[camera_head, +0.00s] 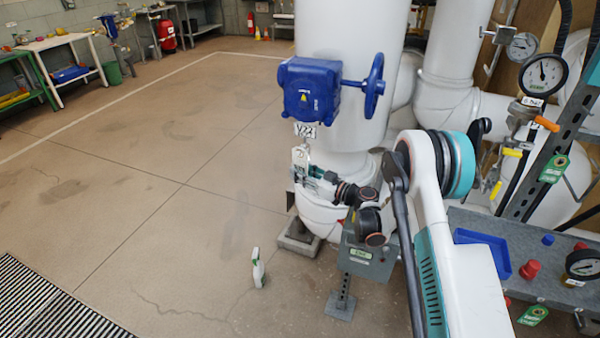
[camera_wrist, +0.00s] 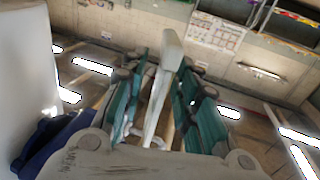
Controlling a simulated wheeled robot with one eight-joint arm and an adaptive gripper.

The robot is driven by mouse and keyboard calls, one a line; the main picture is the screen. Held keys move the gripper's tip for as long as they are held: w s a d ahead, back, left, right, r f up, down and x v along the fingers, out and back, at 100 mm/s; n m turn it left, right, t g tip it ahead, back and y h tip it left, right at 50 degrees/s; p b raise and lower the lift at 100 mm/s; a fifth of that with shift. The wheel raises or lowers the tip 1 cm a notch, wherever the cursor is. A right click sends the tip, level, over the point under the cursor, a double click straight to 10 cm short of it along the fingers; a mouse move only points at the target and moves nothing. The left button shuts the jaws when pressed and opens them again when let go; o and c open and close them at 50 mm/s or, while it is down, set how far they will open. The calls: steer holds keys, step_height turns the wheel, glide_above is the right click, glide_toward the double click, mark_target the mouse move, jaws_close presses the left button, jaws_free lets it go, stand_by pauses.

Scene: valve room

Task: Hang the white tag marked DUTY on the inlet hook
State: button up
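My gripper (camera_head: 312,172) is in front of the large white pipe, below the blue valve actuator (camera_head: 310,90). A white tag (camera_head: 299,157) stands upright at its fingertips; its lettering is too small to read. In the wrist view my gripper's teal fingers (camera_wrist: 162,100) lie on both sides of the pale tag (camera_wrist: 168,60), seen nearly edge-on, and appear shut on it. A small plate reading about V-221 (camera_head: 305,130) sits just above the tag. I cannot make out the inlet hook; whether the tag touches one cannot be told.
A grey box with a green label (camera_head: 362,252) stands below my arm. A grey shelf (camera_head: 480,225) at right holds a blue tray (camera_head: 483,250), red caps and a gauge (camera_head: 583,265). A green tag (camera_head: 553,168) hangs nearby.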

steer(key=v, duration=0.8)
steer(key=s+r+m+g+h+p, duration=0.25)
steer(key=r+p, duration=0.25)
steer(key=r, duration=1.1)
steer(key=s+d+r+m+h, duration=0.2)
steer(key=s+d+r+h, duration=0.15)
steer(key=s+r, duration=0.6)
steer(key=s+d+m+h, duration=0.2)
steer(key=s+d+h, duration=0.1)
steer(key=s, duration=0.6)
steer(key=s+d+m+h, duration=0.2)
steer(key=s+d+h, duration=0.1)
steer(key=s, duration=0.7)
steer(key=s+d+m+h, duration=0.2)
steer(key=s+d, duration=0.3)
steer(key=s, duration=0.5)
steer(key=shift+s+d+f+g+h, duration=0.2)
steer(key=shift+d+f+g+h, duration=0.15)
steer(key=shift+d+h, duration=0.05)
steer(key=shift+a+m, duration=0.1)
steer(key=shift+m, duration=0.15)
